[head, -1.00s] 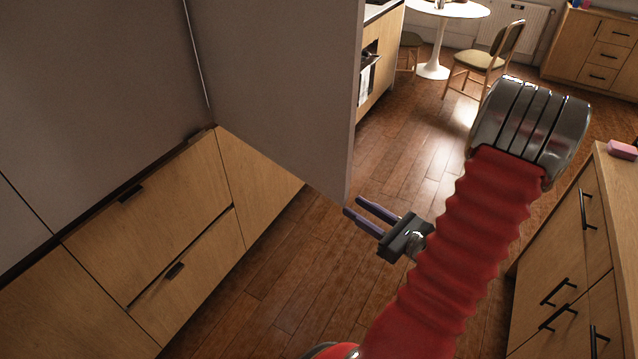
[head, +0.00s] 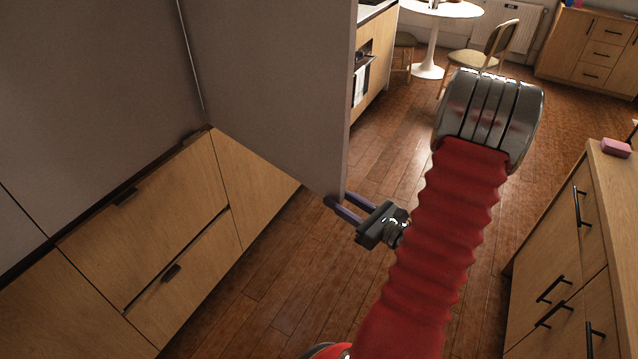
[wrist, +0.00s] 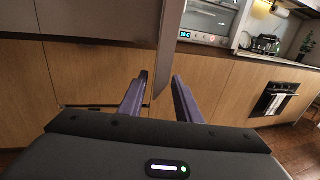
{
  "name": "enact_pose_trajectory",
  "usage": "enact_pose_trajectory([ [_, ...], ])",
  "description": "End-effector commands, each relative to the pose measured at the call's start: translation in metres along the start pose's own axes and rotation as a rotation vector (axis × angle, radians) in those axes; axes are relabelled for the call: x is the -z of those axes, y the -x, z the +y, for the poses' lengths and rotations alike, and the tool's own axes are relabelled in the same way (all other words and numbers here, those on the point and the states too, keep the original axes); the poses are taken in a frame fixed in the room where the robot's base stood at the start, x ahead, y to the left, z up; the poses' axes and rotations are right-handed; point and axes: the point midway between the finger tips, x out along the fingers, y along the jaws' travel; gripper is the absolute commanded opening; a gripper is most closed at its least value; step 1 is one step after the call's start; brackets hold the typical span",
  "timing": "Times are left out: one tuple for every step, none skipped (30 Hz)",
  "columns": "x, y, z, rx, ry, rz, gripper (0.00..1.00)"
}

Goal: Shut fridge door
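The fridge door (head: 270,90) is a tall grey panel standing open, jutting out from the grey fridge front (head: 95,75) on the left. Its free edge hangs above the floor. My gripper (head: 336,204) is at the lower free corner of this door, with its two purple fingers apart. In the wrist view, the door's edge (wrist: 168,45) comes down between the fingers of my gripper (wrist: 158,88), near their tips. I cannot tell whether a finger touches the door. Nothing is visibly gripped. The fridge's inside is hidden.
Wooden drawers (head: 150,220) run below the fridge. A wooden cabinet (head: 575,250) with a pink object (head: 615,147) on top stands at the right. The wooden floor (head: 280,270) between is clear. A round white table (head: 440,8) and chair (head: 490,45) stand at the back.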

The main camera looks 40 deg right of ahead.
Motion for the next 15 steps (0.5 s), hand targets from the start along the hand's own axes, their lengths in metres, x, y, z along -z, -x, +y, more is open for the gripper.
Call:
enact_pose_trajectory([
  [0.0,-0.007,0.001,-0.004,0.0,0.0,0.31],
  [0.0,-0.01,0.001,-0.003,0.0,0.0,0.31],
  [0.0,-0.015,0.001,-0.004,0.0,0.001,0.31],
  [0.0,-0.018,0.001,-0.004,0.0,0.001,0.31],
  [0.0,-0.022,0.001,-0.003,0.0,0.0,0.31],
  [0.0,-0.026,0.001,-0.003,0.0,0.0,0.31],
  [0.0,-0.03,0.001,-0.004,0.0,0.0,0.31],
  [0.0,-0.033,0.001,-0.003,0.0,0.0,0.31],
  [0.0,-0.038,0.001,-0.003,0.001,0.0,0.31],
  [0.0,-0.042,0.001,-0.004,0.001,0.0,0.31],
  [0.0,-0.045,0.001,-0.003,0.001,0.0,0.31],
  [0.0,-0.05,0.001,-0.003,0.0,0.0,0.31],
  [0.0,-0.054,0.001,-0.003,0.0,0.0,0.31],
  [0.0,-0.057,0.001,-0.002,0.0,0.0,0.31],
  [0.0,-0.062,0.001,-0.002,-0.001,0.0,0.31],
])
